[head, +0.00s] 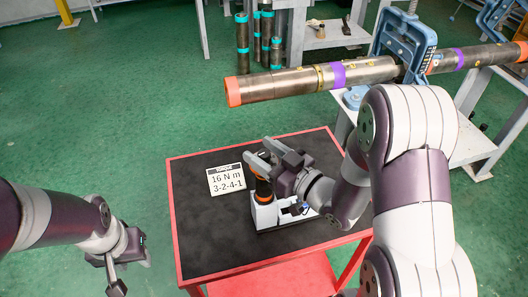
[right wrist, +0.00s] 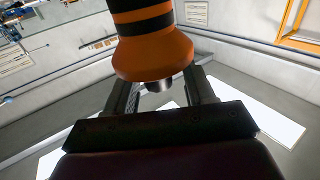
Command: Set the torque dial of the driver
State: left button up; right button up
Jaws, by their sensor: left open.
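The driver (head: 264,187), with an orange and black body, stands upright in a white and grey holder (head: 267,217) on the cart. My right gripper (head: 261,156) is at the driver's upper end, with a finger on each side of it. In the right wrist view the orange and black driver (right wrist: 152,50) shows between and in front of the fingers (right wrist: 160,92). I cannot tell whether they press on it. The dial's marks cannot be read. A card (head: 226,179) on the cart reads "16 N m" and "3-2-4-1". My left gripper (head: 117,278) is open and empty, left of the cart.
The cart (head: 205,235) has a black top and red rim, clear at its front left. Behind it a long pipe (head: 290,82) with orange ends is held in a blue vise (head: 405,38). Several dark pipes with teal bands (head: 242,45) stand farther back.

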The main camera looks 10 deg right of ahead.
jog(key=b+v, duration=0.1)
jog(key=v, duration=1.1)
jog(key=shift+s+b, duration=0.35)
jog(key=shift+d+f, duration=0.1)
